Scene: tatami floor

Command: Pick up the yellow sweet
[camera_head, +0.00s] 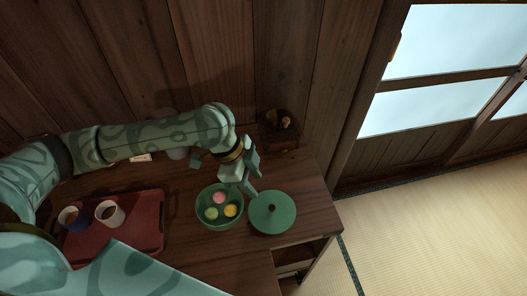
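The yellow sweet (230,210) lies in a round green bowl (203,219) on the wooden table. A pink sweet (219,197) and a pale green sweet (211,213) lie beside it. My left gripper (252,179) is over the right far side of the bowl, close to the yellow sweet. Its fingers look apart, with nothing seen between them. The green lid (272,220) with a dark knob lies on the table just right of the bowl. My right gripper is not in view.
A red tray (147,238) with two cups (109,213) (72,217) stands at the left. A dark container (275,139) with small brownish items stands at the back right. A wooden wall (215,60) closes the back. The table's right edge is just beyond the lid.

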